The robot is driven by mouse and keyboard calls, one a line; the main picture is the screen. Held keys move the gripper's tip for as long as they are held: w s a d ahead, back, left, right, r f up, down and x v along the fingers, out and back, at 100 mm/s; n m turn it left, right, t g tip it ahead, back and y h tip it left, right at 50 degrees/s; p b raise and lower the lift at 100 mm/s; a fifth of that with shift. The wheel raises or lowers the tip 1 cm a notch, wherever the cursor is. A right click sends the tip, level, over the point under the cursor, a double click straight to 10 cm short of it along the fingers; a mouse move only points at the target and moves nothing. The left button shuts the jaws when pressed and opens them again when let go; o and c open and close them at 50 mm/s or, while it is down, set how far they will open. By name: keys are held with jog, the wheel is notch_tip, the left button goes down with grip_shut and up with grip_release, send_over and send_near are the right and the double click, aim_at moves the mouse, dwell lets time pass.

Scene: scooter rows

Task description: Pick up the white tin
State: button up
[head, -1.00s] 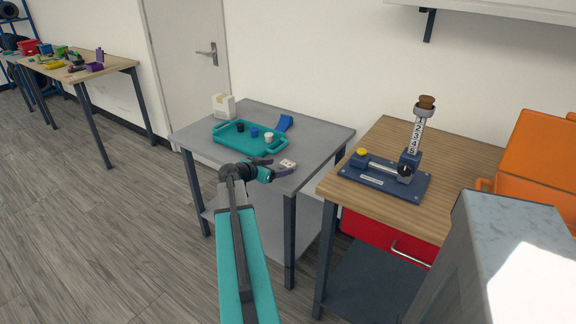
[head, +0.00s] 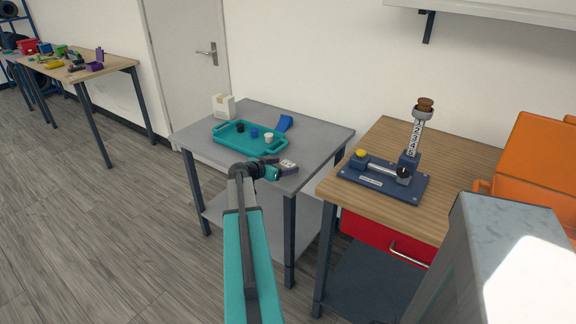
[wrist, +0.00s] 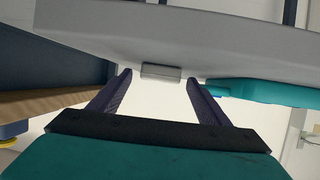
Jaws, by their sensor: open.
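The white tin (head: 269,138) stands upright at the right end of a teal tray (head: 237,145) on the grey table, in the head view. My gripper (head: 283,167) is open and empty at the table's front edge, nearer to me than the tray and apart from the tin. In the wrist view its two dark fingers (wrist: 158,82) are spread, with a small grey block (wrist: 161,72) beyond them. The tray's teal edge (wrist: 262,92) shows at right there. I cannot make out the tin in the wrist view.
A black and a blue cup (head: 254,133) share the tray. A small pale block with dark spots (head: 289,165) lies by my fingers. A blue object (head: 285,123) and a cream box (head: 223,105) stand behind. A wooden bench (head: 440,216) with a blue-based device (head: 385,182) is at right.

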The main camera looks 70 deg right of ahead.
aim_at(287, 166)
jog(key=shift+x, duration=0.9)
jog(key=c, duration=1.1)
jog(key=shift+c, duration=0.2)
jog(key=shift+r, duration=0.1)
jog(key=shift+r, duration=0.65)
jog(key=shift+s+a+r+b, duration=0.15)
jog(key=shift+r+b, duration=0.1)
jog(key=shift+r, duration=0.25)
jog(key=shift+s+a+r+b, duration=0.1)
jog(key=shift+a+r+b, duration=0.15)
jog(key=shift+r, duration=0.3)
jog(key=s+a+r+b, duration=0.1)
jog(key=s+a+b, duration=0.1)
jog(key=s+a, duration=0.8)
jog(key=shift+s+r, duration=0.25)
jog(key=shift+s, duration=0.3)
jog(key=shift+a, duration=0.1)
